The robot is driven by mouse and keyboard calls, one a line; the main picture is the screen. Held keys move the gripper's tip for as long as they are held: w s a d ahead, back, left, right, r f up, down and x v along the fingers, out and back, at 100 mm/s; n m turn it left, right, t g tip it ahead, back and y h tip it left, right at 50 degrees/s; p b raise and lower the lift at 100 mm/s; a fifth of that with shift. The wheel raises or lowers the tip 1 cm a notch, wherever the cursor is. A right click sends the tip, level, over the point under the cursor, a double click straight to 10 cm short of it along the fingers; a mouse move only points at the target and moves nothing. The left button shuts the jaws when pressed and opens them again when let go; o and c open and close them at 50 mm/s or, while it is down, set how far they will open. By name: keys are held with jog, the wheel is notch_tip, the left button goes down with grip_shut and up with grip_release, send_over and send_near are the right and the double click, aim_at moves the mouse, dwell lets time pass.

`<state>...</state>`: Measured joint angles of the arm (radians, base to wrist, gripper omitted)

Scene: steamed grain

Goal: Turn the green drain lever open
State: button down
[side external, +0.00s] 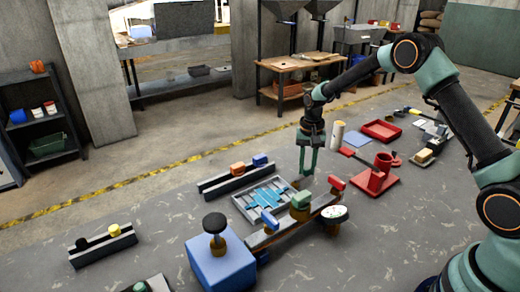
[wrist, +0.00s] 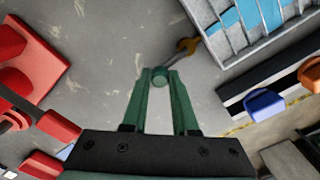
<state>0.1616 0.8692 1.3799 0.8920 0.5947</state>
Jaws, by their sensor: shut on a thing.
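In the wrist view, my gripper (wrist: 160,74) has its two green fingers closed around a small round green piece (wrist: 160,78), which looks like the lever's handle. Just beyond it, a brass-coloured fitting (wrist: 187,46) lies near the floor-grey surface. I cannot tell how the two join or which way the lever is turned. In the side view, my gripper (side external: 308,174) points straight down behind the front bar. A green block (side external: 301,199) on a brass base stands on that bar, close in front of the fingertips; I cannot tell whether it is the same piece.
A slatted grey tray (side external: 242,207) with blue strips lies left of my gripper. Behind it is a bar (side external: 226,182) with orange and blue knobs. A red stand (side external: 381,184) stands to the right. A blue block (side external: 222,266) with a black knob is at the front.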

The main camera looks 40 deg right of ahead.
jog(key=w+n, duration=0.1)
jog(key=n, duration=0.2)
jog(key=shift+w+a, duration=0.1)
jog(key=shift+w, duration=0.1)
jog(key=n, duration=0.2)
jog(key=w+n, duration=0.1)
jog(key=n, duration=0.1)
jog(key=shift+w+a, duration=0.15)
jog(key=shift+a, duration=0.2)
jog(key=n, duration=0.1)
jog(key=w+a+n, duration=0.1)
jog(key=n, duration=0.1)
jog(key=shift+w+a+n, duration=0.15)
jog(key=shift+a+n, duration=0.15)
jog(key=shift+n, duration=0.6)
jog(key=shift+w+a+n, duration=0.15)
jog(key=shift+a+n, duration=0.15)
jog(key=shift+n, duration=0.6)
jog(key=shift+r, duration=0.1)
jog(key=c, duration=0.7)
grip_release()
notch_tip(320, 180, up, 12)
